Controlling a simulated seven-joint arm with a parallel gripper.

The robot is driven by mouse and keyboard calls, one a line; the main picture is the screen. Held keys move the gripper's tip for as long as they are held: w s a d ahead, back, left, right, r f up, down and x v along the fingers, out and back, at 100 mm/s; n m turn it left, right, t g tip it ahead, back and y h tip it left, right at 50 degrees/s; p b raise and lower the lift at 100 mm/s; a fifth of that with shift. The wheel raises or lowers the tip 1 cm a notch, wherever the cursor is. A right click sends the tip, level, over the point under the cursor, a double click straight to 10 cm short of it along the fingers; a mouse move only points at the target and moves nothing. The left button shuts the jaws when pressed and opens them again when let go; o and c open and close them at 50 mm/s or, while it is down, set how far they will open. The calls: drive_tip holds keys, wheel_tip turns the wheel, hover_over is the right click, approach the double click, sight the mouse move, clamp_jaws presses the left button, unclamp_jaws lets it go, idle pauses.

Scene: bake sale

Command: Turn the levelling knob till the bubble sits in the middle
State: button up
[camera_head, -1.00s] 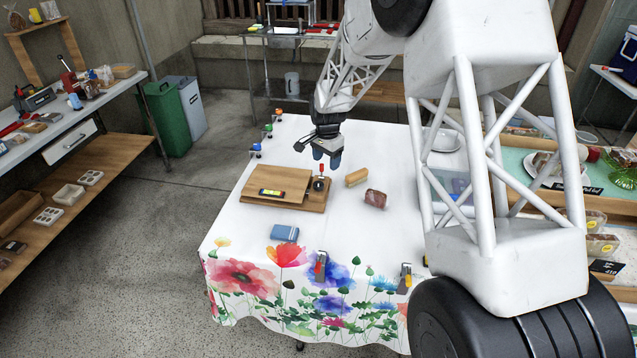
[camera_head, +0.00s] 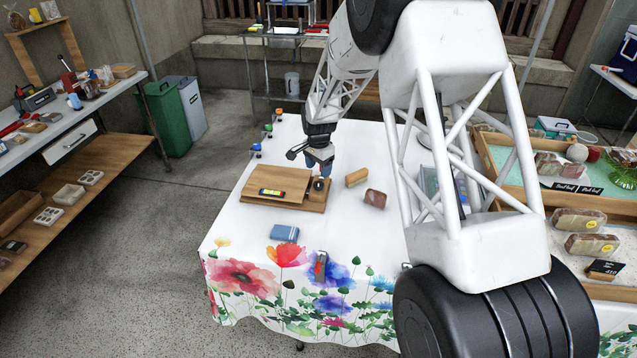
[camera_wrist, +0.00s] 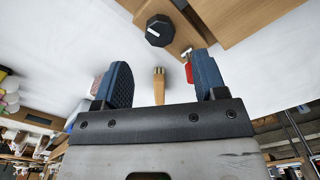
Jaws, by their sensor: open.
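The black levelling knob (camera_head: 319,184) is at the right end of a wooden board (camera_head: 284,202) on the table. The wrist view shows the knob (camera_wrist: 160,30) as faceted, with a white mark on top. A spirit level (camera_head: 271,193) with a yellow-green middle lies on the board's left part; its bubble is too small to make out. My gripper (camera_head: 322,170) is open and empty, just above and behind the knob. In the wrist view its two blue fingers (camera_wrist: 162,72) stand apart, and the knob shows beyond their tips, not between them.
A red upright piece (camera_wrist: 188,71) stands near the right finger in the wrist view. A wooden brush (camera_head: 356,177) and a wrapped reddish block (camera_head: 375,198) lie right of the board. A folded blue cloth (camera_head: 285,233) lies in front. Clear tablecloth surrounds them.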

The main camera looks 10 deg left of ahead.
sight(318, 184)
drive_tip(key=shift+f, duration=3.3)
drive_tip(key=c, duration=0.9)
